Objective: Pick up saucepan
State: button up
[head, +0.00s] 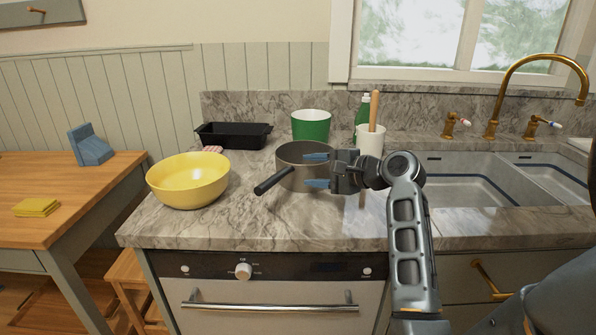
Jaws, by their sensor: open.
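The saucepan (291,153) is a dark grey pan standing upright on the marble counter (237,220). Its black handle (272,181) points toward the front left. My gripper (312,170) is open, with its blue-tipped fingers pointing left. The fingers overlap the right part of the saucepan in the picture, one near the rim and one lower by the side. I cannot tell whether they touch it. Part of the saucepan's right side is hidden behind the gripper.
A yellow bowl (188,181) stands left of the saucepan. Behind are a black tray (233,135), a green pot (311,125), a white cup (369,143) with a wooden utensil, and a green bottle (363,108). The sink (462,184) is at the right.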

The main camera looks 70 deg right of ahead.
aim_at(293, 170)
jog(key=x, duration=0.5)
jog(key=shift+a, duration=0.1)
grip_shut()
dwell(0.3)
